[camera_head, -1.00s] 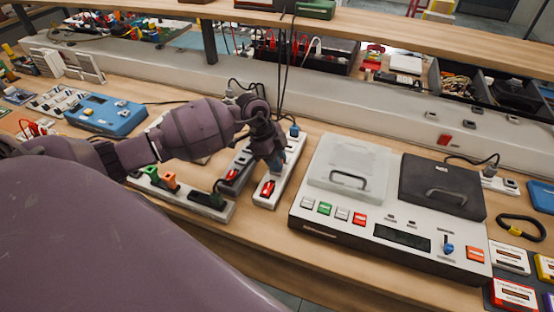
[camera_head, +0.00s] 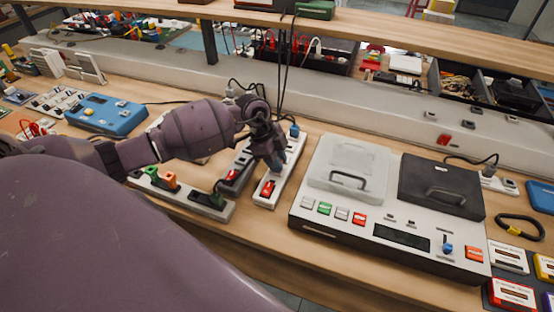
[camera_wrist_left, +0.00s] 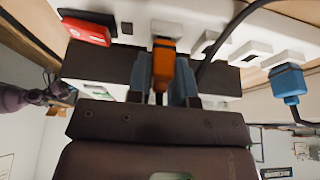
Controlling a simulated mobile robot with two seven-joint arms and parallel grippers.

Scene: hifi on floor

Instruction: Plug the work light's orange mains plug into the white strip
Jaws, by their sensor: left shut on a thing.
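My left gripper (camera_head: 272,160) is over the white strip (camera_head: 262,202) in the head view. In the left wrist view the fingers (camera_wrist_left: 165,85) are shut on the orange plug (camera_wrist_left: 163,62). The plug's front end is at one of the sockets of the white strip (camera_wrist_left: 185,12); I cannot tell how deep it sits. The strip has a red switch (camera_wrist_left: 85,30) at one end and a blue plug (camera_wrist_left: 287,80) at the other. In the head view my gripper hides the held plug.
A second strip (camera_head: 233,170) with a red switch lies just left. A third strip (camera_head: 222,215) in front of it holds green, orange and dark plugs. A white-and-black console (camera_head: 330,232) stands close on the right. A dark cable (camera_wrist_left: 225,50) passes beside the fingers.

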